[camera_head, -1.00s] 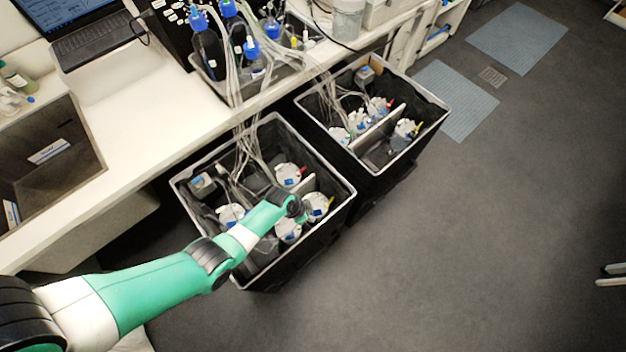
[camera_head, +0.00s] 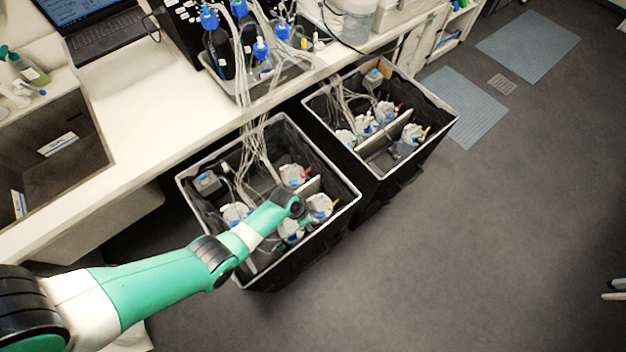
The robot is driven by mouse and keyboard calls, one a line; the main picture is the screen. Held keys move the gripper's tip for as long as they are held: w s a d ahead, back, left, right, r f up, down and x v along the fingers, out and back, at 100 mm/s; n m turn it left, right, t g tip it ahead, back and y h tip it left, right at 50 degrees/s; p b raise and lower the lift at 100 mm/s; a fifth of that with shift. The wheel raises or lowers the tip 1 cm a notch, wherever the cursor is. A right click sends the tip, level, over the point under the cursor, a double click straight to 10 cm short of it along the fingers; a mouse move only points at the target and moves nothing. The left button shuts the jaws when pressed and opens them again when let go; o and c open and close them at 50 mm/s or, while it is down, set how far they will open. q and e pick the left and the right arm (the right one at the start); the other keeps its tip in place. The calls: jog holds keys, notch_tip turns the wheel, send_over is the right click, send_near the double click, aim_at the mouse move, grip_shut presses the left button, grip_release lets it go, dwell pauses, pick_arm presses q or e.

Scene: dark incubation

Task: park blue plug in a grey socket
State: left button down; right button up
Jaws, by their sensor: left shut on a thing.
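My left gripper (camera_head: 303,214) is at the end of the green and white arm, low over the near black bin (camera_head: 357,198). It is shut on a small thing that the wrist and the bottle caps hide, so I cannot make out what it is. White-capped bottles with small blue parts stand around it in the bin: one behind (camera_head: 293,174), one to the right (camera_head: 319,206) and one to the left (camera_head: 236,213). I cannot tell a blue plug or a grey socket apart at this size. My right gripper is not in view.
A second black bin (camera_head: 455,118) with similar bottles stands behind to the right. Thin tubes (camera_head: 250,135) run from blue-capped bottles on the white bench (camera_head: 150,95) down into both bins. Dividers stand inside the bins.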

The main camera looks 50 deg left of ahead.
pick_arm(q)
jog(key=shift+f+b, duration=0.6)
jog(key=shift+f, duration=0.1)
jog(key=c, duration=0.8)
grip_release()
jog(key=shift+o, duration=0.2)
jog(key=shift+r, duration=0.1)
